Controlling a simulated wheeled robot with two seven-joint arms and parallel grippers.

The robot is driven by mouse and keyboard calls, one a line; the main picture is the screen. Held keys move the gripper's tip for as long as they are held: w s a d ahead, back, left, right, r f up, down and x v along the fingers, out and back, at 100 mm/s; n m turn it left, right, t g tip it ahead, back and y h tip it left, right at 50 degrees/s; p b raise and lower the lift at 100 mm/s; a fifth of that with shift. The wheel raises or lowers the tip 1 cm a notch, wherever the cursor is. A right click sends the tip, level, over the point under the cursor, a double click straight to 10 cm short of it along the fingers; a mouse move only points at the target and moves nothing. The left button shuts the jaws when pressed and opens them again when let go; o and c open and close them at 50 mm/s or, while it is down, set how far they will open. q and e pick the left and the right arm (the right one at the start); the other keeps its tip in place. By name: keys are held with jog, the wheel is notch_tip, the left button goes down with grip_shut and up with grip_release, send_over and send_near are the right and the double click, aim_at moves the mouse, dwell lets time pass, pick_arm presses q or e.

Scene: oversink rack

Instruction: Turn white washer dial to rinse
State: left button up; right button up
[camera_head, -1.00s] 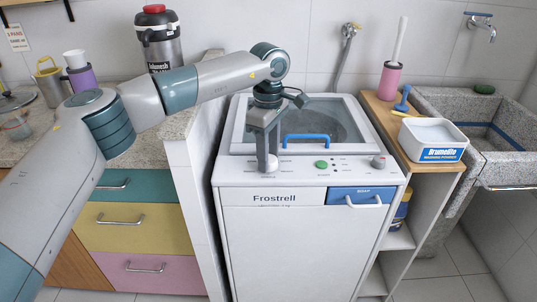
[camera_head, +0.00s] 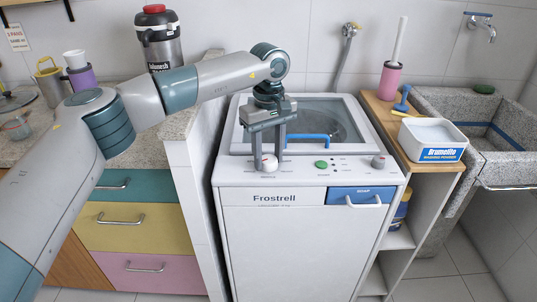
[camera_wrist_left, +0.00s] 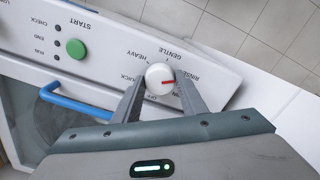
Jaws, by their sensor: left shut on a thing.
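The white washer dial (camera_head: 269,163) sits at the left of the white washer's (camera_head: 270,240) top control panel. It is round with a red pointer line, also seen in the left wrist view (camera_wrist_left: 157,73). There the line points right, towards the side of the RINSE label (camera_wrist_left: 194,78); I cannot tell if it lines up exactly. My left gripper (camera_head: 269,158) points down with a finger on each side of the dial and is shut on it. It also shows in the wrist view (camera_wrist_left: 160,84). HEAVY and GENTLE labels surround the dial. My right gripper is not in view.
A green start button (camera_head: 321,164) and a grey knob (camera_head: 379,162) sit further right on the panel. A wooden shelf with a powder tub (camera_head: 432,141) stands right; a counter with drawers (camera_head: 135,225) stands left.

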aim_at(268, 159)
pick_arm(q)
jog(key=shift+r, duration=0.1)
jog(key=o, duration=1.1)
jog(key=shift+c, duration=0.2)
notch_tip(268, 159, up, 17)
jog(key=shift+r, duration=0.2)
